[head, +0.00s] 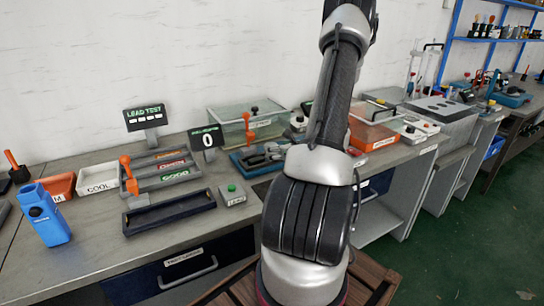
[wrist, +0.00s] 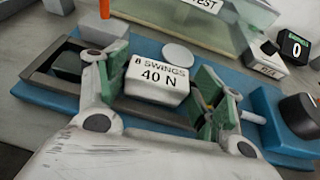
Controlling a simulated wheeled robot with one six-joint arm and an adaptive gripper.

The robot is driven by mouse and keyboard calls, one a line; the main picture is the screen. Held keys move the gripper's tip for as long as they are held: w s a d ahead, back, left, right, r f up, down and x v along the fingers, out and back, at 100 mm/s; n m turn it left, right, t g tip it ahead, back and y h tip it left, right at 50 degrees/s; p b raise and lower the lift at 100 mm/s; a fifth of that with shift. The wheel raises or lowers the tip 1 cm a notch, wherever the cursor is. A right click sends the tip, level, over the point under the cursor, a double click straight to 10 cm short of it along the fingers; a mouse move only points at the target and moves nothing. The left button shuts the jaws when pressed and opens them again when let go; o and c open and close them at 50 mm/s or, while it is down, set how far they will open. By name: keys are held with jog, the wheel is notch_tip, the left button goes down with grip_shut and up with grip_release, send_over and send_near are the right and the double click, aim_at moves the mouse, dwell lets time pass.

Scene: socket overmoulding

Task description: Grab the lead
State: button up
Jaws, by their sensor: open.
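My gripper (wrist: 170,82) shows in the wrist view with its two green-padded fingers spread wide and nothing clearly held. Between and beyond the fingers is a white block (wrist: 158,80) marked "8 SWINGS 40 N", on a blue-based fixture (wrist: 150,45). The fixture also shows in the head view (head: 240,163), left of my arm. I cannot make out a lead with certainty. A short white rod (wrist: 253,117) shows just right of the right finger; I cannot tell whether it belongs to a lead.
A clear tank (head: 245,122) stands behind the fixture. A "0" display (head: 208,141), a "LEAD TEST" sign (head: 144,115), labelled trays (head: 165,172), a green-button box (head: 232,194) and a blue holder (head: 48,222) stand to the left.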

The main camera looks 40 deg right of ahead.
jog(key=c, duration=0.7)
jog(key=shift+r, duration=0.15)
